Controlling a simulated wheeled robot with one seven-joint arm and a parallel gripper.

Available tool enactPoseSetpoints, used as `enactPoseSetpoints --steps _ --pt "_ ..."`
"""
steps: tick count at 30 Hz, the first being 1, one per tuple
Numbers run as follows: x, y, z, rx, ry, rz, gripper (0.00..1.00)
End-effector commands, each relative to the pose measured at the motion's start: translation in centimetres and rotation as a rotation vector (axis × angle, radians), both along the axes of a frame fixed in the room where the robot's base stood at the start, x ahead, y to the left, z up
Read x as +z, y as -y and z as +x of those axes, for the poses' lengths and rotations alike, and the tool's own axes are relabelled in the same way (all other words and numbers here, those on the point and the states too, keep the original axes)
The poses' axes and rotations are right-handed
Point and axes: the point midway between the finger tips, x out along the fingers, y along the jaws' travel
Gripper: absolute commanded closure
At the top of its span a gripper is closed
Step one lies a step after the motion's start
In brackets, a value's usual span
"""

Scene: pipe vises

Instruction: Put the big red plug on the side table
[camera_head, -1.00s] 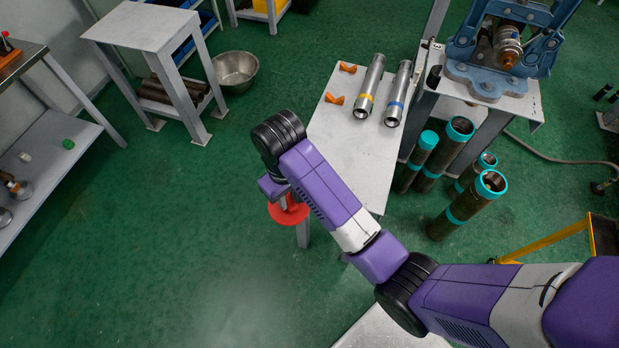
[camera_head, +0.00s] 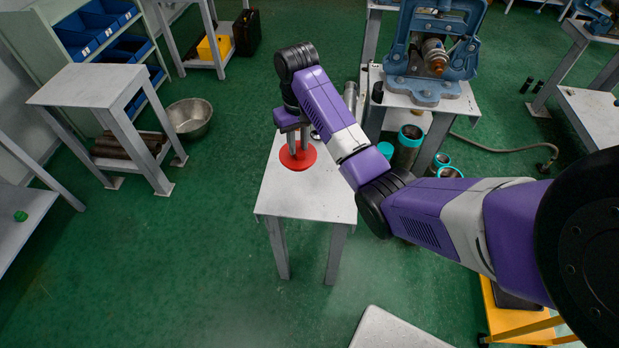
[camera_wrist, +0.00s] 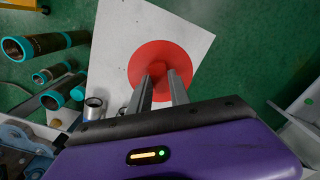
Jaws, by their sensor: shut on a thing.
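The big red plug (camera_head: 298,158) is a round red disc with a stem, held below my gripper (camera_head: 293,140) in the head view. The plug also shows in the wrist view (camera_wrist: 150,60), where my gripper (camera_wrist: 162,82) is shut on its middle. The plug is over the white side table (camera_head: 300,195), near the middle of its top. The table also shows in the wrist view (camera_wrist: 115,40). I cannot tell whether the disc touches the tabletop or hangs just above it.
A metal pipe fitting (camera_wrist: 95,107) stands out near the table's other end. A blue pipe vise (camera_head: 432,50) is on a bench behind. Dark pipes with teal ends (camera_head: 408,145) stand on the floor to the right. A metal bowl (camera_head: 189,117) and another white table (camera_head: 95,85) are at left.

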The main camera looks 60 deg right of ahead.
Motion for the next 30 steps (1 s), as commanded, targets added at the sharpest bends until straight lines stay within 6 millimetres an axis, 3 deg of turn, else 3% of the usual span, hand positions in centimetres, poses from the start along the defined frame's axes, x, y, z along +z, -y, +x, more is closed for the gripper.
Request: enactPoseSetpoints --steps 1,3,6,10,17,30 --pt "1.7 2.8 -1.1 -0.048 -0.001 -0.004 1.0" --pt "3.0 5.7 -2.4 -0.098 -0.004 -0.006 1.0" --pt "4.5 8.9 -4.2 -0.156 -0.007 -0.007 1.0" --pt "5.7 11.4 -5.9 -0.203 -0.012 -0.009 1.0" --pt "5.1 12.5 -6.4 -0.224 -0.01 -0.008 1.0" --pt "-0.7 12.5 -6.6 -0.224 -0.014 -0.008 1.0"
